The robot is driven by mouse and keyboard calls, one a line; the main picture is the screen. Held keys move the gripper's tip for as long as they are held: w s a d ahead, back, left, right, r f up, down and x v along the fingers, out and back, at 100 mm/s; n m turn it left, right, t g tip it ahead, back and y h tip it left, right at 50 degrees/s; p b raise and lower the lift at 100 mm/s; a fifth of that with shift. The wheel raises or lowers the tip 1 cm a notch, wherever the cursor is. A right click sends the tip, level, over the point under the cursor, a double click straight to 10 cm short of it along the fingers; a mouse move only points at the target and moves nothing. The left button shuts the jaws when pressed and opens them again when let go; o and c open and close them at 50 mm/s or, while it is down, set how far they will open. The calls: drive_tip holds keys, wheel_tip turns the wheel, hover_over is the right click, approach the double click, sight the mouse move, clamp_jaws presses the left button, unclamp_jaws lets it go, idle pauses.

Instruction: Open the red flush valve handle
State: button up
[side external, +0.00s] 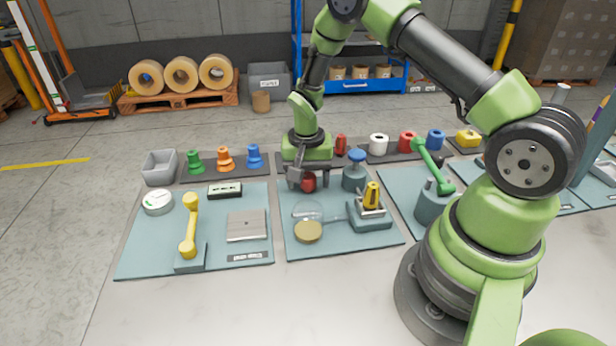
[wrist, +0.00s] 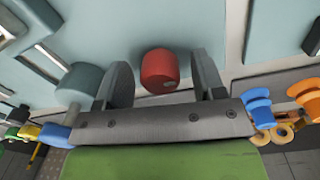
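A rounded red knob (side external: 308,184), which looks like the red flush valve handle, stands at the back of the middle teal panel (side external: 290,245). It also shows in the wrist view (wrist: 160,68) as a short red cylinder. My gripper (side external: 309,178) points down over it from the back, with a finger on each side. In the wrist view my gripper (wrist: 163,78) is open, with a visible gap between the red knob and each finger. The knob's base is hidden, and I cannot tell its turned position.
A grey valve with a blue top (side external: 356,155) stands close right of my gripper. A yellow-handled valve (side external: 371,196) and a brass disc (side external: 308,232) are in front. A yellow lever (side external: 190,225) is on the left panel. Coloured parts line the back strip.

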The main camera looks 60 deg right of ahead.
wheel_tip(320, 180, up, 10)
drive_tip(key=shift+w+a+f, duration=0.1)
drive_tip(key=shift+w, duration=0.05)
idle(0.4)
wheel_tip(320, 180, up, 7)
drive_tip(key=n+t, duration=0.1)
drive_tip(key=t, duration=0.1)
hover_over(307, 176)
drive_tip(key=s+a, duration=0.1)
drive_tip(key=a, duration=0.1)
drive_tip(key=s+a+r+n+t, duration=0.2)
drive_tip(key=s+a+r, duration=0.25)
drive_tip(key=r, duration=0.35)
drive_tip(key=s+a+r+n+t+y, duration=0.1)
drive_tip(key=s+a+r+n, duration=0.1)
drive_tip(key=s, duration=0.4)
drive_tip(key=s+a+r+n+t+y, duration=0.1)
drive_tip(key=s+a+r+n+t, duration=0.1)
drive_tip(key=s, duration=0.5)
drive_tip(key=shift+r+t, duration=0.3)
